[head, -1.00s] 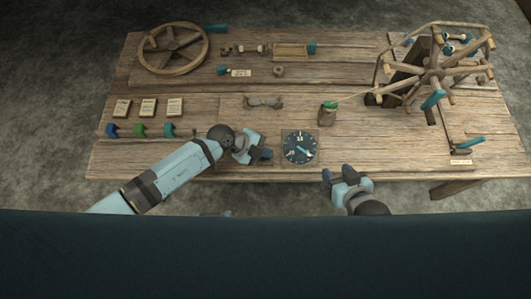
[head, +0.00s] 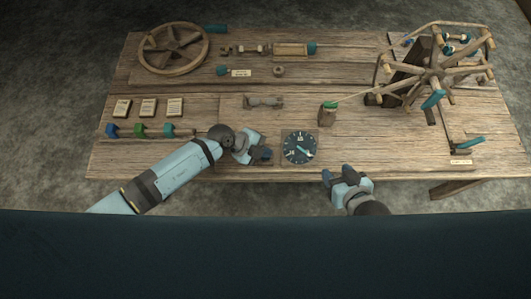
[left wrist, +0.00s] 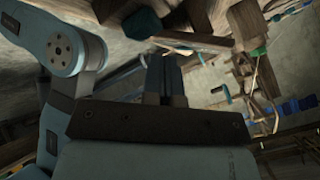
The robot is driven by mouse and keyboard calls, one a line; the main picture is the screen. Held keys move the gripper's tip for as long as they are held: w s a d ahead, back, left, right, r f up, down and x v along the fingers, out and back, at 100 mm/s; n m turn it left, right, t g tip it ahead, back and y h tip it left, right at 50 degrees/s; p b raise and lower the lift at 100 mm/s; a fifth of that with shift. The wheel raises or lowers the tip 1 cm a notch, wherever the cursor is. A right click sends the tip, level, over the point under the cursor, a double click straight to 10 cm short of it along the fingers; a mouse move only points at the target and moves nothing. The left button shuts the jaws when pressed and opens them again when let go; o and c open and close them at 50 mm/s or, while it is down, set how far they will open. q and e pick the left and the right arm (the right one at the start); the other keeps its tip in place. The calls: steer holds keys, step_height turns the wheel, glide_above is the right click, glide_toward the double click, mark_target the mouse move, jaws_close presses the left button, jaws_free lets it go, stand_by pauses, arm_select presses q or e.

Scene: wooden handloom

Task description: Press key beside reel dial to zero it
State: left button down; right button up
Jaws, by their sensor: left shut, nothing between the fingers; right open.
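The reel dial (head: 299,147) is a dark round face with pale marks and a light blue hand, set on a square wooden plate near the table's front edge. My left gripper (head: 264,154) is just left of the dial, shut and empty, apart from the dial face. I cannot make out the key; the left gripper may cover it. My right gripper (head: 336,176) is open and empty, to the lower right of the dial, at the table's front edge.
The wooden reel (head: 435,72) stands at the right, with a thread to a green-topped wooden post (head: 328,113). A spoked wheel (head: 173,48) lies back left. Cards and coloured pegs (head: 139,130) are at the left. The table is bare between dial and reel crank (head: 468,143).

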arm_select(q)
steer(key=shift+f, duration=0.1)
steer(key=shift+f, duration=0.25)
steer(key=shift+f, duration=0.15)
stand_by(0.4)
steer(key=shift+f, duration=0.5)
stand_by(0.6)
steer(key=shift+r+p, duration=1)
steer(key=shift+p, duration=0.45)
